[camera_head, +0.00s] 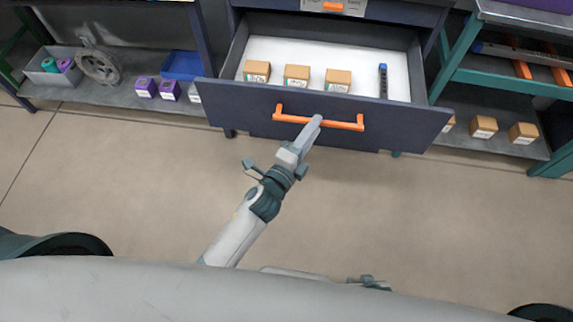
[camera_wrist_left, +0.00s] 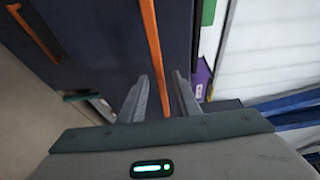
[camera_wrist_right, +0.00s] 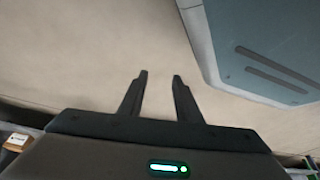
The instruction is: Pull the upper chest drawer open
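A dark blue chest drawer (camera_head: 240,107) stands pulled out, with a white inside. Its orange bar handle (camera_head: 345,125) runs across the front. My left gripper (camera_head: 318,119) is at the middle of this handle. In the left wrist view the handle (camera_wrist_left: 152,45) passes between the two fingers (camera_wrist_left: 162,75), which stand apart with a gap showing beside the bar. Whether either finger touches it I cannot tell. My right gripper (camera_wrist_right: 161,75) is open and empty over bare floor, low near my body.
The drawer holds several cardboard boxes (camera_head: 297,76) and a dark blue item (camera_head: 382,80). A closed front with an orange handle (camera_head: 334,6) is above. Shelves stand either side, with a blue tray (camera_head: 182,66) left and small boxes (camera_head: 484,127) right. Floor (camera_head: 420,215) before the chest is clear.

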